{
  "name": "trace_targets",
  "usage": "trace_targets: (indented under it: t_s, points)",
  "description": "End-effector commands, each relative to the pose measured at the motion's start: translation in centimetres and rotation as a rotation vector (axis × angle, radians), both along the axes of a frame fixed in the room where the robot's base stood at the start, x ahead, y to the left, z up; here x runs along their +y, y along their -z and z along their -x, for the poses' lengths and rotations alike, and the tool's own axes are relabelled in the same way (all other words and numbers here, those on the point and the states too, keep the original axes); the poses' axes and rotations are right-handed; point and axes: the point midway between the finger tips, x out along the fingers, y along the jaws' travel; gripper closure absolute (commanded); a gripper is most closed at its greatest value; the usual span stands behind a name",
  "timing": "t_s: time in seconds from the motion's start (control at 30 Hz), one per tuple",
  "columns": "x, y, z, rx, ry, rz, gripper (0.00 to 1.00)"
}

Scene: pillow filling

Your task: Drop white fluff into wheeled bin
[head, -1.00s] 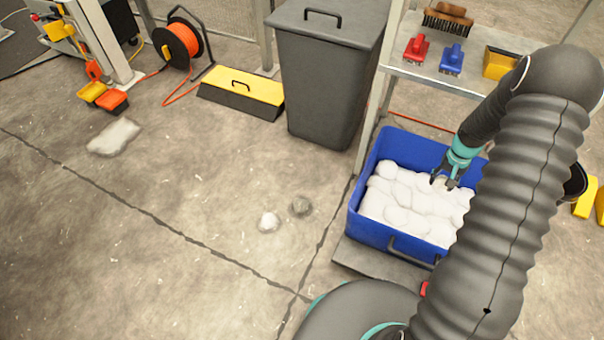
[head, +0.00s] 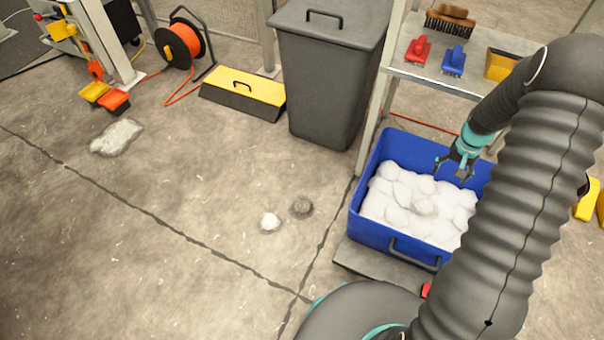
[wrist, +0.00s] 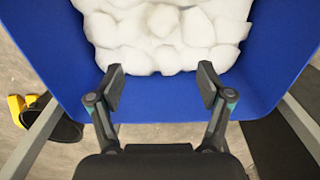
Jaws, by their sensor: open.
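The blue bin (head: 372,232) stands at the right of the head view, holding a bed of white fluff (head: 400,190). No wheels show on it. A slightly greyer clump (head: 424,206) lies on top of this fluff. My gripper (head: 455,172) is open and empty over the back right part of the bin. In the wrist view my gripper (wrist: 160,90) has its fingers wide apart, with the blue wall (wrist: 160,98) between and beyond them and the fluff (wrist: 160,40) ahead. A white fluff clump (head: 270,221) lies on the floor left of the bin.
A grey clump (head: 301,207) lies beside the white one, and a flat pale patch (head: 117,136) lies farther left. A lidded grey bin (head: 325,80) and a shelf (head: 400,69) with brushes stand behind the blue bin. The floor at left is mostly clear.

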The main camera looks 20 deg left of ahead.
Motion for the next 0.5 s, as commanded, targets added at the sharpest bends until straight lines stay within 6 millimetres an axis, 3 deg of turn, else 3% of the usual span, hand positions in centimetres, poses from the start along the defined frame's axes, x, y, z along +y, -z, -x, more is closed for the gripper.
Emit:
trace_targets:
  t_s: [0.23, 0.5]
  points:
    - [0.0, -4.6, 0.0, -0.002, 0.000, 0.000, 0.22]
    - [0.0, -6.7, 0.0, 0.001, 0.000, 0.000, 0.22]
